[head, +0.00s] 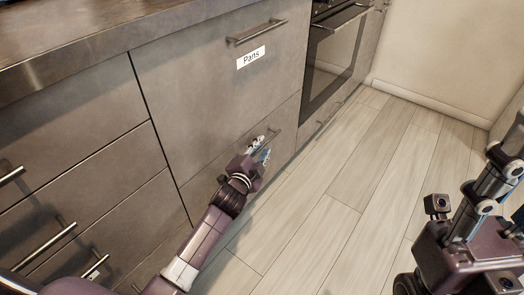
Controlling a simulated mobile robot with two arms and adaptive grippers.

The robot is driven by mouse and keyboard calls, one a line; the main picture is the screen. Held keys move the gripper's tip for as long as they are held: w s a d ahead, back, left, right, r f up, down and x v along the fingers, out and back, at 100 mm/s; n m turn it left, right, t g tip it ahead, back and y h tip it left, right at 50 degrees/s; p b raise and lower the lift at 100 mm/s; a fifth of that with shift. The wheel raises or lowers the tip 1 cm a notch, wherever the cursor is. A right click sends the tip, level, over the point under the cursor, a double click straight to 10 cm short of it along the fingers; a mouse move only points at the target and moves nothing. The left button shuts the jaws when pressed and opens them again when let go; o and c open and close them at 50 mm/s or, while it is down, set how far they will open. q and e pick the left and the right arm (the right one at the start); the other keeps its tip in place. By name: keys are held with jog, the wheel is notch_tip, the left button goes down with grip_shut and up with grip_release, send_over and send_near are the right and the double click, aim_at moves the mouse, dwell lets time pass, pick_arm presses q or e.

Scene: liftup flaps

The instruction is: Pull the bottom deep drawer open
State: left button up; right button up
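The bottom deep drawer (222,178) is the grey front below the drawer labelled "Pans" (215,75). It looks shut, flush with the cabinet. Its bar handle (274,139) is partly hidden by my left gripper (262,149). The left gripper is at the handle, its two fingertips apart, one on the upper side and one on the lower right side. I cannot tell whether they touch the bar.
An oven (335,52) stands right of the drawers. More drawers with bar handles (45,245) are at the left, below the worktop (90,28). The wooden floor (330,190) in front of the drawer is clear. A wall (450,55) closes the far end.

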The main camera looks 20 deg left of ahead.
pick_arm(q)
jog(key=shift+w, duration=0.25)
grip_shut()
dwell(0.3)
